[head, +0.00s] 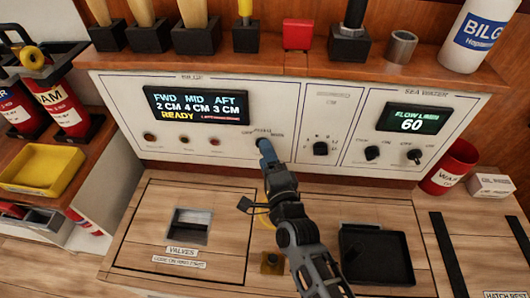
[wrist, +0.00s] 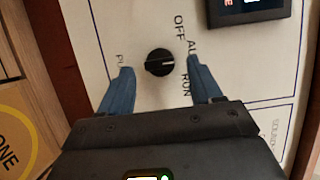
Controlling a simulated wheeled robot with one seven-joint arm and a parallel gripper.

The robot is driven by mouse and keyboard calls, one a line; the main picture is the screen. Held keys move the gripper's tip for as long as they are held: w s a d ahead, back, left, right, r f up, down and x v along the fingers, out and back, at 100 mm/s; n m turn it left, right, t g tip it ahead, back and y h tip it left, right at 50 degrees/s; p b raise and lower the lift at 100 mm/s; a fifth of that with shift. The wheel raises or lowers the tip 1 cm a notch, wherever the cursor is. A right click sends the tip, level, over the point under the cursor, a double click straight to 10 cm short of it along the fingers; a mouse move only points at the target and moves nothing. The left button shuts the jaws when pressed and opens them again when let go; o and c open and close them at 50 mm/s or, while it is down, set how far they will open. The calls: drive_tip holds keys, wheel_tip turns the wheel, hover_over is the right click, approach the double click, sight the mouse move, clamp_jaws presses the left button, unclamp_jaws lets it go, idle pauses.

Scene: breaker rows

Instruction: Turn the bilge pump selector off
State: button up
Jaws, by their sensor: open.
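The bilge pump selector (wrist: 160,62) is a small round black knob on the white panel. Its white mark points right in the wrist view, toward the middle position, whose label starts "AU" and is partly hidden by a finger. OFF is printed above right of the knob and RUN below right. My gripper (wrist: 159,66) is open, with its blue fingers on either side of the knob and a visible gap to each. In the head view my gripper (head: 264,148) is at the panel's lower middle and hides the selector.
The bilge display (head: 196,106) reads READY. Round buttons (head: 215,141) lie left of my gripper. Another black knob (head: 320,148) is close on the right, with sea water knobs (head: 372,153) beyond. A black tray (head: 376,256) lies on the counter below.

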drive_tip(key=shift+x, duration=0.85)
drive_tip(key=shift+c, duration=0.2)
drive_tip(key=c, duration=1)
